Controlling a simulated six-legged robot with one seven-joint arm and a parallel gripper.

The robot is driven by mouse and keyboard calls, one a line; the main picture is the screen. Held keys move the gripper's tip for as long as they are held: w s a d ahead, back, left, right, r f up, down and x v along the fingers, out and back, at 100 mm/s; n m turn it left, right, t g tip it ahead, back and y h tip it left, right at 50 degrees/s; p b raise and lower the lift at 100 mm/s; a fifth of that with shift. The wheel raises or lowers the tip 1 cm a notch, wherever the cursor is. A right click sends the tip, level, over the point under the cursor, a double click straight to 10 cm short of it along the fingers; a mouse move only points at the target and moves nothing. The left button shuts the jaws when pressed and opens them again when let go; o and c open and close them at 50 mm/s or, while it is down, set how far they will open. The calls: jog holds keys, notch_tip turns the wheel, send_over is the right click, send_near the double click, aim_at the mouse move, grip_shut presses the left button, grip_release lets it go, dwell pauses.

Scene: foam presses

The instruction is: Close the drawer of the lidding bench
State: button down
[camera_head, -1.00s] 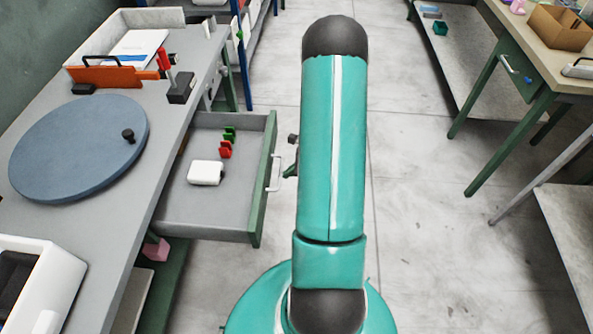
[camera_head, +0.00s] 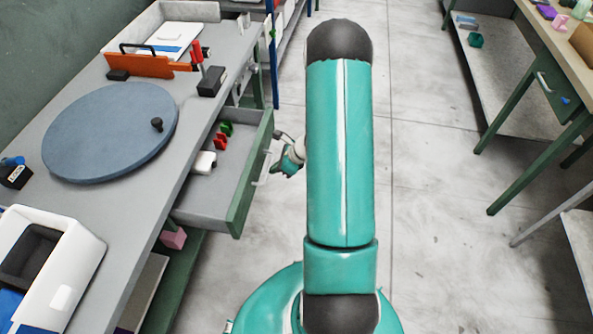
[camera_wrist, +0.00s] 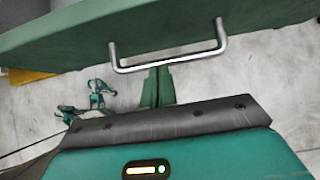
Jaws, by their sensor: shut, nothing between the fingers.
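The drawer (camera_head: 215,205) of the lidding bench (camera_head: 150,215) is partly open, with its green front (camera_head: 247,185) standing out from the bench. Its silver handle (camera_head: 262,170) also crosses the wrist view (camera_wrist: 170,62). Inside lie a white block (camera_head: 204,162), a red piece (camera_head: 220,142) and a green piece (camera_head: 226,128). My gripper (camera_head: 284,160) is shut and empty, beside the outer face of the drawer near the handle. In the wrist view its two green fingers (camera_wrist: 157,80) lie together with their tips at the handle bar. I cannot tell whether they touch.
On the bench top are a blue-grey turntable (camera_head: 108,135), an orange holder (camera_head: 138,66), a black stand with a red lever (camera_head: 210,80) and a white machine (camera_head: 45,255). A table (camera_head: 545,70) stands at the right. The floor between is clear.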

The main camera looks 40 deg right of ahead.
jog(key=w+a, duration=0.4)
jog(key=w, duration=0.1)
jog(key=w+a, duration=0.4)
jog(key=w, duration=0.1)
jog(key=w+a, duration=0.3)
jog(key=w, duration=0.2)
jog(key=shift+w+a, duration=0.1)
jog(key=shift+a, duration=0.3)
jog(key=shift+w+a, duration=0.15)
jog(key=shift+w, duration=0.05)
jog(key=shift+a+r, duration=0.1)
